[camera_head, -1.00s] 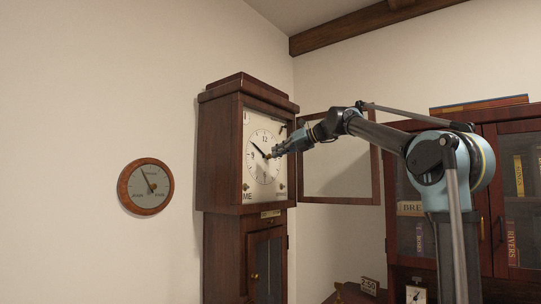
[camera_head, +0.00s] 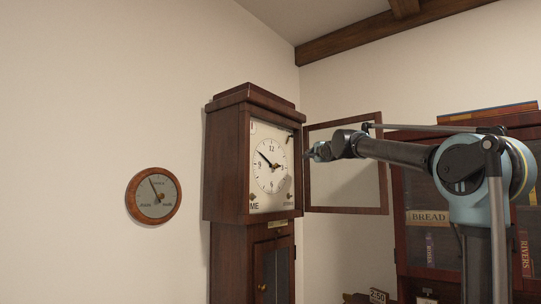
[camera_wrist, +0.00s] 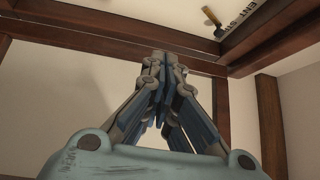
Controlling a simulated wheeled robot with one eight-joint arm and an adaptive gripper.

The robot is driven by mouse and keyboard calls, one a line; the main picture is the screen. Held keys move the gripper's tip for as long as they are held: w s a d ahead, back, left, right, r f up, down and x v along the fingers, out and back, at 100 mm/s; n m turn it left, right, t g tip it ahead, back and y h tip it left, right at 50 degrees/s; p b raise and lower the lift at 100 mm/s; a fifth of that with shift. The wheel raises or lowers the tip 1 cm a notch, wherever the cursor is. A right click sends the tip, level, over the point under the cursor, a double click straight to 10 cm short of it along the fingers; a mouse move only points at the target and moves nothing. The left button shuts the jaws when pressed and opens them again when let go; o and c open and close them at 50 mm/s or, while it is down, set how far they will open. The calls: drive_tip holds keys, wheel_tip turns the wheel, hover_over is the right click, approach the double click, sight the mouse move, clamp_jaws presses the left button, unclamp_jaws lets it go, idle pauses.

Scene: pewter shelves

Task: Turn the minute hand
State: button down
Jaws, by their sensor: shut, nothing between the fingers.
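The tall dark wood clock (camera_head: 227,165) stands near the corner with its glass door (camera_head: 345,208) swung open to the right. On its pale dial (camera_head: 262,185) the long black minute hand (camera_head: 263,157) points to the upper left, near 10. The short hour hand (camera_head: 279,165) points right, near 3. My gripper (camera_head: 308,154) is shut and empty, right of the dial and apart from the hands, in front of the open door. In the wrist view my gripper's fingers (camera_wrist: 163,62) are together, with a lettered dial corner (camera_wrist: 245,22) at the upper right.
A sign reading 2:50 (camera_head: 377,295) stands low at the right. A glazed bookcase (camera_head: 400,235) is behind my arm. A round wall gauge (camera_head: 153,223) hangs left of the clock. The clock's wooden door edge is close to my gripper.

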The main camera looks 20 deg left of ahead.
drive_tip(key=s+a+r+n+g+y, duration=0.1)
drive_tip(key=s+a+r+n+y, duration=0.2)
drive_tip(key=s+a+n+y, duration=0.5)
drive_tip(key=n+g, duration=0.4)
drive_tip(key=n, duration=0.5)
approach(263, 151)
drive_tip(key=shift+y, duration=0.3)
drive_tip(key=w+a+r, duration=0.1)
drive_tip(key=w+r, duration=0.1)
drive_tip(key=w+a+r, duration=0.2)
drive_tip(key=w+r, duration=0.1)
drive_tip(key=shift+w+a+r, duration=0.3)
drive_tip(key=shift+w, duration=0.05)
drive_tip(key=shift+a+f, duration=0.15)
drive_tip(key=shift+a, duration=0.1)
drive_tip(key=shift+s+a+f, duration=0.15)
drive_tip(key=shift+s+f, duration=0.25)
drive_tip(key=shift+f, duration=0.35)
drive_tip(key=shift+s+a+f, duration=0.15)
drive_tip(key=shift+s+f, duration=0.3)
drive_tip(key=shift+f, duration=0.3)
drive_tip(key=shift+s+a+f, duration=0.1)
drive_tip(key=shift+s+f, duration=0.2)
drive_tip(key=shift+f, duration=0.25)
